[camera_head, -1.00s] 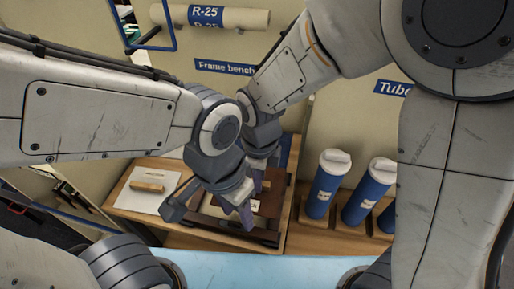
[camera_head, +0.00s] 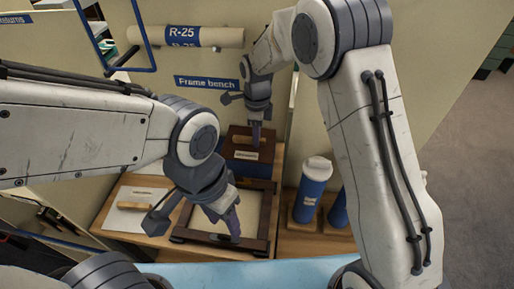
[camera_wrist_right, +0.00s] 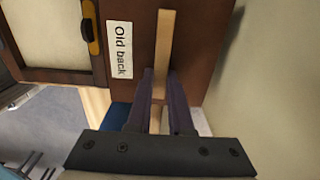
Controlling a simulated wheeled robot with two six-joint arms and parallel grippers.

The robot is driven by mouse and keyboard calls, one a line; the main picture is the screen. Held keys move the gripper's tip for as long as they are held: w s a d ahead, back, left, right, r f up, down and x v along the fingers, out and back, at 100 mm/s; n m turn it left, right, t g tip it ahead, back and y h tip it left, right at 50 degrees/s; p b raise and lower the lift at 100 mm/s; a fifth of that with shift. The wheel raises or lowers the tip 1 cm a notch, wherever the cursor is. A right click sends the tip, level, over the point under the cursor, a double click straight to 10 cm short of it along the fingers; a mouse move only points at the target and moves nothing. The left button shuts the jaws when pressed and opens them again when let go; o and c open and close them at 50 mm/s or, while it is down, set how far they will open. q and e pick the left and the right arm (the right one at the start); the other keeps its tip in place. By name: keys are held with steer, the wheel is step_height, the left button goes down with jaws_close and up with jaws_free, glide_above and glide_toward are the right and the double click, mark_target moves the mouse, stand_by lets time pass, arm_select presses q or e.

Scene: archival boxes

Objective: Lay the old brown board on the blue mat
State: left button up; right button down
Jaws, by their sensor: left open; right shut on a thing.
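The old brown board (camera_head: 240,152) is at the back of the bench, behind the dark frame (camera_head: 262,224). In the right wrist view the board (camera_wrist_right: 205,35) carries an "Old back" label and a pale wooden strip. My right gripper (camera_head: 256,142) is shut on this strip; it also shows in the right wrist view (camera_wrist_right: 158,88). A patch of the blue mat (camera_wrist_right: 119,115) shows beside the board; the rest is hidden. I cannot tell whether the board touches the mat. My left gripper (camera_head: 226,228) is open over the frame, which has a pale inside.
A white sheet (camera_head: 125,212) with a small wooden block (camera_head: 138,206) lies left of the frame. Blue tubes with white caps (camera_head: 312,188) stand in wooden holders at right. The back panel, with the "Frame bench" sign (camera_head: 207,83), rises close behind the board.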

mark_target(257, 150)
step_height(257, 150, down, 6)
steer(key=shift+f, duration=0.1)
steer(key=shift+w+f+p, duration=0.25)
steer(key=shift+f+p, duration=0.15)
steer(key=shift+p, duration=0.1)
steer(key=shift+f, duration=0.2)
steer(key=c, duration=0.8)
jaws_free()
steer(key=shift+r, duration=0.1)
step_height(257, 150, up, 8)
steer(key=shift+f+b, duration=0.15)
steer(key=shift+b, duration=0.25)
